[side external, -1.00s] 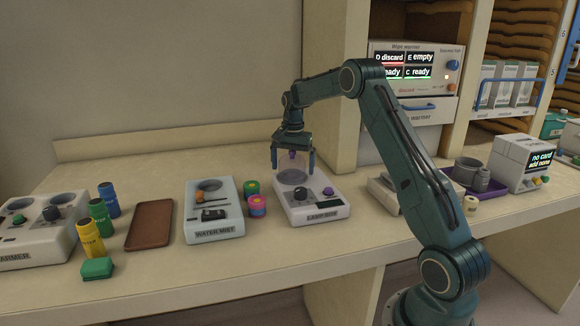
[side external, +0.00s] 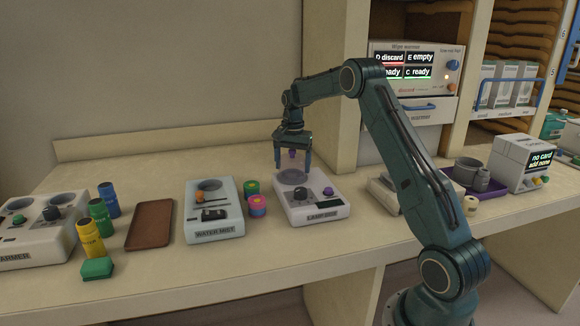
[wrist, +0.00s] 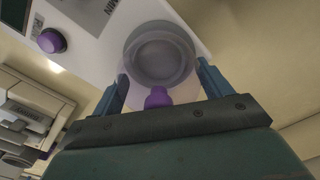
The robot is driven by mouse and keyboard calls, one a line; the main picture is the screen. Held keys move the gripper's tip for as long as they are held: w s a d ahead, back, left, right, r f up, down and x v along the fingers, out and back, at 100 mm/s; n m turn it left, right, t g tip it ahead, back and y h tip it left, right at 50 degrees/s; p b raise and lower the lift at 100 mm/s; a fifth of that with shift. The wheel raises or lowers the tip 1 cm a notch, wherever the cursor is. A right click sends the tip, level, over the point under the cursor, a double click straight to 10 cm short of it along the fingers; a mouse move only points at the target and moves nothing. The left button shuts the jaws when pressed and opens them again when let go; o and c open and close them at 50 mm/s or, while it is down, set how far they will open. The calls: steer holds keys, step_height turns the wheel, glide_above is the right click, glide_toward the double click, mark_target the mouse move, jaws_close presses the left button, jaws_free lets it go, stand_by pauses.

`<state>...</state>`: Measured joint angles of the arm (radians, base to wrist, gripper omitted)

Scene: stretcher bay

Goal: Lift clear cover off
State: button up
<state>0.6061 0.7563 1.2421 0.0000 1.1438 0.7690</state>
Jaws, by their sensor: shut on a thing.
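The clear cover (wrist: 160,50) is a see-through round dome with a purple knob (wrist: 158,97) on top. My gripper (side external: 294,168) points down from above, shut on the cover with one finger on each side. Both fingers also show beside the dome in the wrist view. I cannot tell whether the cover's rim touches the box.
The lamp box has its own purple knob (side external: 328,191). A brown tray (side external: 151,222) lies farther left. A white device (side external: 385,190) sits to the right.

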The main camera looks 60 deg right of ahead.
step_height(320, 180, up, 20)
steer(key=shift+f, duration=0.15)
stand_by(0.6)
steer(key=shift+a, duration=0.15)
stand_by(0.5)
steer(key=s+a+f+n, duration=0.2)
steer(key=s+a+n, duration=0.1)
steer(key=a, duration=0.9)
steer(key=s+a+f+n, duration=0.2)
steer(key=a+n, duration=0.4)
steer(key=a, duration=0.6)
steer(key=shift+s+f, duration=0.4)
steer(key=shift+f, duration=0.2)
steer(key=shift+f, duration=0.1)
step_height(320, 180, down, 20)
steer(key=shift+d+r, duration=0.1)
